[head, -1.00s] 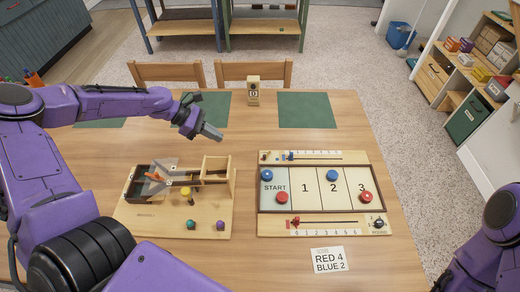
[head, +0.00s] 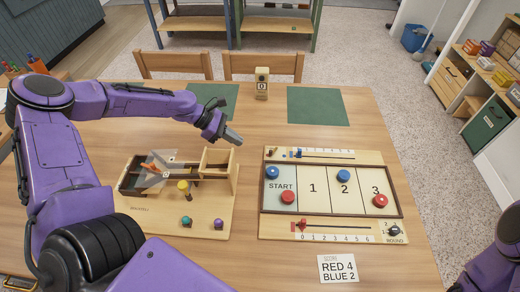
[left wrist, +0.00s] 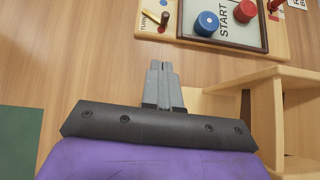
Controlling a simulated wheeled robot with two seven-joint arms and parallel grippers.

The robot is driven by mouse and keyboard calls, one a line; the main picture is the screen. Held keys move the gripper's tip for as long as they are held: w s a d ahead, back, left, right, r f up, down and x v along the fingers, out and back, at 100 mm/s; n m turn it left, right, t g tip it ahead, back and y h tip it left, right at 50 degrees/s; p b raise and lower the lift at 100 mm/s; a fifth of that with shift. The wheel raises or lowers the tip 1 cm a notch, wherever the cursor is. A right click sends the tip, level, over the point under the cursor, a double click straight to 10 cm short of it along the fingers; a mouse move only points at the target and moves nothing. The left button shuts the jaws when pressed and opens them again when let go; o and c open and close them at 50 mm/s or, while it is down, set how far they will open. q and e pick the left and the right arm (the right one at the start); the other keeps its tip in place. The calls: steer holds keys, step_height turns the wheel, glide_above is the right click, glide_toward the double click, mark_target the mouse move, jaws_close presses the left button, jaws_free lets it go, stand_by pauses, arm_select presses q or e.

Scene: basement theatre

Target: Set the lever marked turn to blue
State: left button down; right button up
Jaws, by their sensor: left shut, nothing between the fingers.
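The lever marked turn (head: 270,152) is a small wooden lever at the far left corner of the game board (head: 275,231). In the left wrist view the lever (left wrist: 164,19) stands beside the word TURN, with a blue mark near it; which mark it points to is hard to tell. My left gripper (head: 236,138) is shut and empty, above the table to the left of the lever and apart from it. Its closed fingers (left wrist: 162,67) point toward the board's corner in the wrist view. My right gripper is out of view.
A wooden device with an upright frame (head: 218,160) stands just below my left gripper. Blue discs (head: 272,172) and red discs (head: 288,196) lie on the board. A score card (head: 338,268) lies in front. A small wooden block (head: 262,84) stands behind the board.

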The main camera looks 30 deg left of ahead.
mark_target(269, 153)
arm_select(q)
steer(key=b+x, duration=0.1)
steer(key=x, duration=0.5)
steer(key=shift+s+f, duration=0.1)
steer(key=shift+s, duration=0.1)
steer(key=shift+w+d+r, duration=0.15)
steer(key=shift+w+d, duration=0.1)
steer(key=shift+d, duration=0.35)
steer(key=shift+w+d+r, duration=0.1)
steer(key=shift+w+d, duration=0.2)
steer(key=shift+d, duration=0.25)
steer(key=shift+w+d+r, duration=0.15)
steer(key=shift+w+d, duration=0.1)
steer(key=shift+d, duration=0.35)
